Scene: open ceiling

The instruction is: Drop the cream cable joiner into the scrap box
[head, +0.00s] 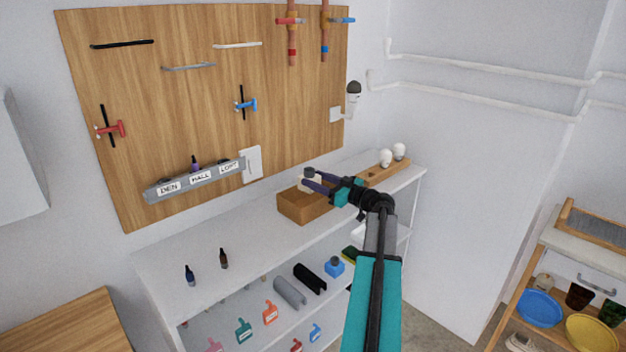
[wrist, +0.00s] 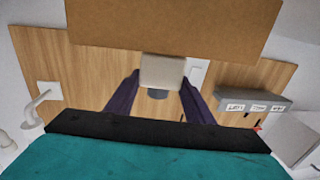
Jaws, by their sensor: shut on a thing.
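My gripper (head: 312,180) is shut on the cream cable joiner (wrist: 162,71), a pale block with a dark grey round part. In the wrist view the joiner sits between the two purple fingertips of my gripper (wrist: 161,77). In the head view the joiner (head: 304,187) shows at the rim of the brown scrap box (head: 303,209), at or just above its top. The box stands on the white shelf top; its brown wall also fills the top of the wrist view (wrist: 170,25). The inside of the box is mostly hidden.
A wooden holder (head: 378,174) with white bulbs stands right of the box. A labelled grey rack (head: 195,180) hangs on the wooden board behind. The shelf top left of the box is mostly clear.

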